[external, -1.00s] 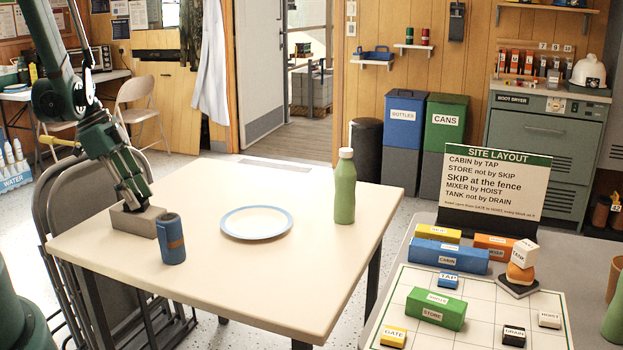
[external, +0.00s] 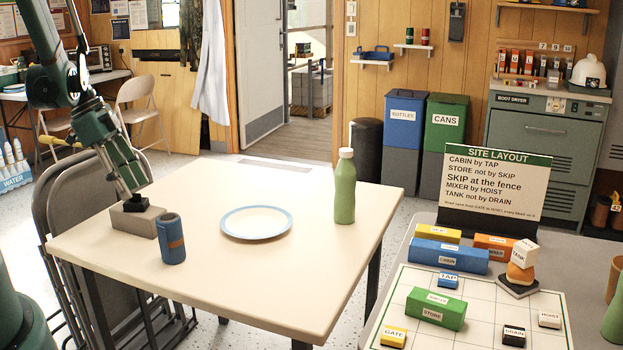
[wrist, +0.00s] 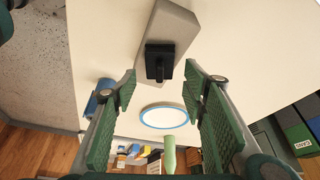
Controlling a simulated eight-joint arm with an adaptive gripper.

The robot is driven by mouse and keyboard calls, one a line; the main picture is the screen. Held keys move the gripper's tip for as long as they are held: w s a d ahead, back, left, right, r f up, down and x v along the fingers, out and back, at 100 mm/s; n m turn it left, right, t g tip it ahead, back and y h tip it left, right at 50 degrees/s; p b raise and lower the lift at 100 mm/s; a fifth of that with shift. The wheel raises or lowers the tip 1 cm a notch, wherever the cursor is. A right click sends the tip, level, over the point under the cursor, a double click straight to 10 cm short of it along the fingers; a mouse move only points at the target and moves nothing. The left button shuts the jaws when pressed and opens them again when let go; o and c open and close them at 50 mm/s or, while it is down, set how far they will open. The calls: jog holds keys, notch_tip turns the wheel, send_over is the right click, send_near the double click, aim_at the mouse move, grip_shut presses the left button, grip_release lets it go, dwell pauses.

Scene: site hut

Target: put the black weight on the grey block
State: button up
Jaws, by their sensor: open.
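The black weight (external: 136,203) rests on top of the grey block (external: 148,222), near its left end, at the left edge of the white table. In the wrist view the weight (wrist: 160,62) sits on the grey block (wrist: 176,22) with its small knob showing. My gripper (external: 132,192) is just above the weight in the external view. In the wrist view my gripper (wrist: 162,78) is open, its green fingers spread wide to either side, and nothing is held between them.
A blue can (external: 172,240) stands close to the right of the block. A blue-rimmed plate (external: 256,222) lies mid-table and a green bottle (external: 344,190) stands beyond it. The table (external: 260,290) is clear at the front. A second table (external: 408,290) holds labelled blocks.

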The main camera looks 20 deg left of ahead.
jog(key=p+v, duration=0.1)
jog(key=v, duration=0.8)
jog(key=shift+d, duration=0.1)
dwell(0.7)
jog(key=s+d+r+n+t+y, duration=0.2)
jog(key=s+d+r+n, duration=0.4)
jog(key=d+r, duration=0.3)
jog(key=s+d+r+n+t+y, duration=0.2)
jog(key=s+d+r+n, duration=0.5)
jog(key=d, duration=0.8)
notch_tip(320, 180, up, 2)
jog(key=shift+s+r+n+t, duration=0.2)
jog(key=shift+s+n+t, duration=0.1)
jog(key=shift+s+t, duration=0.4)
